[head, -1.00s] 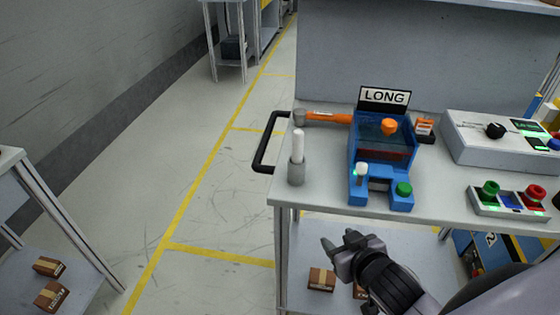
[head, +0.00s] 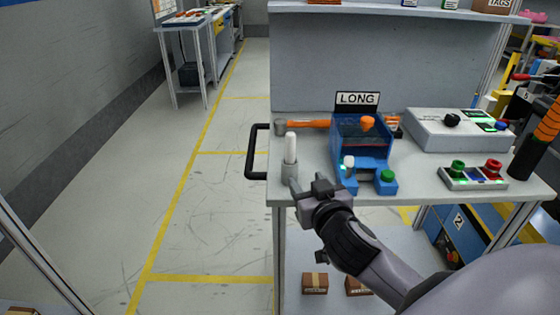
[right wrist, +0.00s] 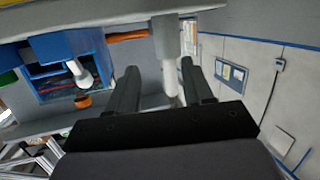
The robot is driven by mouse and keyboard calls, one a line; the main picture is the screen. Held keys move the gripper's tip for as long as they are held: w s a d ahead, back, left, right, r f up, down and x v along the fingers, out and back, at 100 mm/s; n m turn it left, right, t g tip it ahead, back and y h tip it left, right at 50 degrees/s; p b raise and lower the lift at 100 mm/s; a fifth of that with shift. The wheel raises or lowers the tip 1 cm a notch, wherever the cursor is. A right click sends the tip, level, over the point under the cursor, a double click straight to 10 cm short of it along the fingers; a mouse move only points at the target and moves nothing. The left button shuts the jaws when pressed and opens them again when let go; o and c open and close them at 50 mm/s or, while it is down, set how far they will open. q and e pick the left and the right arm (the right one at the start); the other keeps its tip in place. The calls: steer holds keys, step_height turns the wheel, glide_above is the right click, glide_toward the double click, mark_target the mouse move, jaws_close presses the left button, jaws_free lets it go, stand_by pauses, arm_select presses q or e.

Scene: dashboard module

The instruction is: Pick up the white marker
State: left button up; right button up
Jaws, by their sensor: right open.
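The white marker (head: 291,148) stands upright in a small grey cylindrical holder (head: 289,171) at the left front corner of the workbench. Its upper part shows; its lower end is hidden in the holder. My right gripper (head: 307,184) is open and empty, just in front and to the right of the holder near the bench edge. In the right wrist view, which looks upside down, the marker (right wrist: 170,84) appears between the two open fingers, nearer the right one, and no contact can be made out. My left gripper is not in view.
A blue device (head: 362,150) with a LONG sign (head: 357,99) stands right of the holder. An orange-handled hammer (head: 305,124) lies behind the marker. A black side handle (head: 256,152) is at the left. A button box (head: 473,178) sits farther right.

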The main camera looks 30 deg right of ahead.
mark_target(292, 141)
steer(key=r, duration=0.1)
steer(key=w+r+t, duration=0.1)
steer(key=r, duration=0.1)
steer(key=w+r+t, duration=0.1)
steer(key=r, duration=0.1)
steer(key=shift+w+a+h, duration=0.15)
steer(key=shift+w+h, duration=0.05)
steer(key=shift+h, duration=0.1)
steer(key=shift+m, duration=0.3)
steer(key=x, duration=0.2)
steer(key=p+x, duration=0.1)
steer(key=x, duration=0.2)
steer(key=shift+w+r, duration=0.3)
steer(key=shift+w, duration=0.05)
steer(key=shift+w+d+f, duration=0.1)
steer(key=shift+w+d, duration=0.15)
steer(key=shift+w, duration=0.35)
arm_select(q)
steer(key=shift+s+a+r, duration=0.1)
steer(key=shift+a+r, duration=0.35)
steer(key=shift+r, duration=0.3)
arm_select(e)
jaws_close()
